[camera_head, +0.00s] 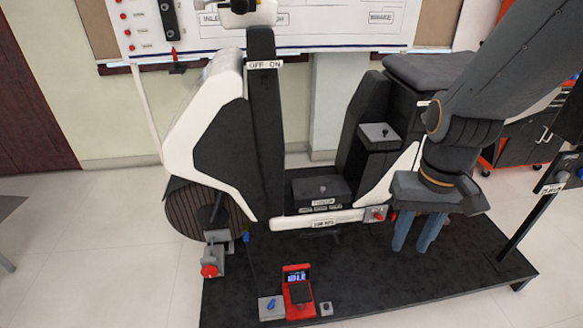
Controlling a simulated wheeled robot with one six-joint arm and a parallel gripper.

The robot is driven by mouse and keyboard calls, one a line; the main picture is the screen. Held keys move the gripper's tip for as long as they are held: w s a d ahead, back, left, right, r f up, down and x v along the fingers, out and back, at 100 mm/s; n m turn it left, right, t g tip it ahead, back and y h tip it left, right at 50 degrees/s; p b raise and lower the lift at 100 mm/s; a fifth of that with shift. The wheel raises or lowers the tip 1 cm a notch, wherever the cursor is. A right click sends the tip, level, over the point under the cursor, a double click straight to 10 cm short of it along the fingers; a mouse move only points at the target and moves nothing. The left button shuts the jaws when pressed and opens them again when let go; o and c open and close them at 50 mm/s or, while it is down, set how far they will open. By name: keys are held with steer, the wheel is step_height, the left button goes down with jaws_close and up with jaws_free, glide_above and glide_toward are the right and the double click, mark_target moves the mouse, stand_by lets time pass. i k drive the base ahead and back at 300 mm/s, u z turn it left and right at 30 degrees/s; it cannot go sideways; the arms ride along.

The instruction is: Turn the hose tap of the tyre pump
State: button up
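A red tyre pump (300,311) with a small lit display stands near the front edge of the black platform. A grey block with a small blue lever (271,304) sits just left of the pump; it looks like the hose tap, though I cannot read a label on it. My gripper (411,249) points down over the right part of the platform, to the right of and behind the pump. Its two blue-grey fingers are apart with nothing between them. It touches neither the pump nor the lever.
A white and black scooter body (205,135) stands on the black platform (385,287). A red knob (209,271) is at its lower left, and a red-knobbed box (375,214) is close left of my gripper. A dark post (522,225) rises at the right. The platform between gripper and pump is clear.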

mark_target(271, 305)
steer(key=z, duration=1.3)
steer(key=k, duration=1)
steer(key=u, duration=1.2)
steer(key=i, duration=0.5)
